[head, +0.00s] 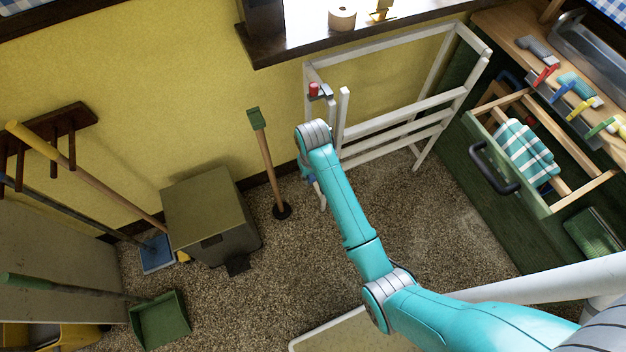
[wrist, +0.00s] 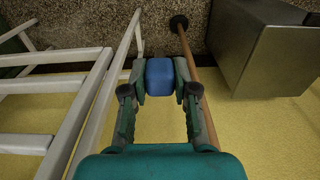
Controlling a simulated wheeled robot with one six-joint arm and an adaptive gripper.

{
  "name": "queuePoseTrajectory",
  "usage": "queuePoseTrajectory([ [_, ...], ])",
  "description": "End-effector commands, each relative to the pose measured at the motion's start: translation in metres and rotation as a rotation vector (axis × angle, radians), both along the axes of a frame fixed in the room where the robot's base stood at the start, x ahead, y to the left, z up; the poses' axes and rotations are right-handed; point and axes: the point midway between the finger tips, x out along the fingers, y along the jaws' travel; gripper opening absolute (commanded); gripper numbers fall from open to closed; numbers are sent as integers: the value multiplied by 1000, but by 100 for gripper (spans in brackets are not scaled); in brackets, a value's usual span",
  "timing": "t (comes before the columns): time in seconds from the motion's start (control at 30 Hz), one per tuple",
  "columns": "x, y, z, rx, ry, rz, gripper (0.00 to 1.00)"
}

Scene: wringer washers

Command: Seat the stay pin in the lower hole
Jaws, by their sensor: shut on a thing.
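The white wooden rack (head: 395,118) stands against the yellow wall, and its rails also show in the wrist view (wrist: 92,105). My gripper (wrist: 160,77) is shut on a blue block with rounded edges, which looks like the head of the stay pin (wrist: 160,76). No shaft shows, so I cannot tell whether it touches the rack. In the head view my gripper is low beside the rack's left leg, mostly hidden by my arm. A red knob (head: 314,89) on a grey bracket sits high on the rack's left post. The lower hole cannot be made out.
A wooden-handled plunger (head: 267,160) stands left of my gripper; its handle passes close by in the wrist view (wrist: 190,65). A grey-green box (head: 210,212) is further left. An open drawer (head: 540,150) juts out at right. Speckled floor between is clear.

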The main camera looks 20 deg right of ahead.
Motion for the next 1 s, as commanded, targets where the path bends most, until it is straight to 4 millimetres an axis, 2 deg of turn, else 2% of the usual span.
queuePoseTrajectory([
  [0.27, 31, 0, 32, 0, -118, 0, 0],
  [0.47, 60, 0, 70, 0, -270, 0, 0],
  [0.57, 79, 0, 101, 0, -395, 0, 0],
  [0.8, 116, 0, 195, 0, -788, 0, 0],
  [1.0, 130, 0, 279, 0, -1098, 0, 0],
])
